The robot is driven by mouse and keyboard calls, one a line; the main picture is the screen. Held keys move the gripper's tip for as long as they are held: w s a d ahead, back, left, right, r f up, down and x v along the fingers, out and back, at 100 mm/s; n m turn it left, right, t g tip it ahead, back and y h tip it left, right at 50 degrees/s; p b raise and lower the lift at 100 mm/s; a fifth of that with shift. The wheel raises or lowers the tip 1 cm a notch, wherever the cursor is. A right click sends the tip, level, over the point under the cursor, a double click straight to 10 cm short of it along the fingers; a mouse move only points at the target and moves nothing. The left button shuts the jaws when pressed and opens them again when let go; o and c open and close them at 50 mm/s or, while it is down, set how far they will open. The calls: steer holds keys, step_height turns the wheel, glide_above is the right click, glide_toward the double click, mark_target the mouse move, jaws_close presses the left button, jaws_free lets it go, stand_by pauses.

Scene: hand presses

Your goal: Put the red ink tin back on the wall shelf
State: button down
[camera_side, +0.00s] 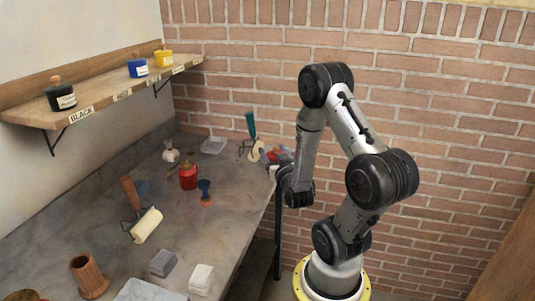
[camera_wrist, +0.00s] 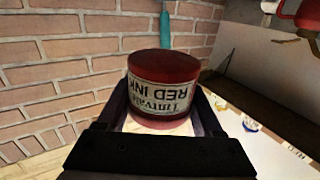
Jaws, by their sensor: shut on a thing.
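The red ink tin (camera_wrist: 163,92) fills the middle of the wrist view, its cream label reading RED INK upside down in the picture. My gripper (camera_wrist: 163,108) is shut on it, with a dark finger on each side. In the side view my gripper is small, low at the table's right edge, and I cannot clearly tell the tin from the red and blue shapes (camera_side: 279,156) there. The wooden wall shelf (camera_side: 100,84) carries a black tin (camera_side: 62,97), a blue tin (camera_side: 138,68) and a yellow tin (camera_side: 163,59). A bare stretch lies between black and blue.
Labels run along the shelf's front edge; one reads BLACK (camera_side: 81,114). On the grey table (camera_side: 110,220) stand a red can (camera_side: 188,177), a roller (camera_side: 146,224), a teal-handled tool (camera_side: 251,126) and a brown pot (camera_side: 88,277). A brick wall (camera_side: 440,110) stands behind.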

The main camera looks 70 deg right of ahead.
mark_target(277, 152)
steer(key=shift+s+a+r, duration=0.45)
steer(key=shift+s+a, duration=0.1)
steer(key=shift+a, duration=0.25)
steer(key=shift+s+a+r, duration=0.45)
steer(key=shift+s+a, duration=0.1)
steer(key=shift+a, duration=0.2)
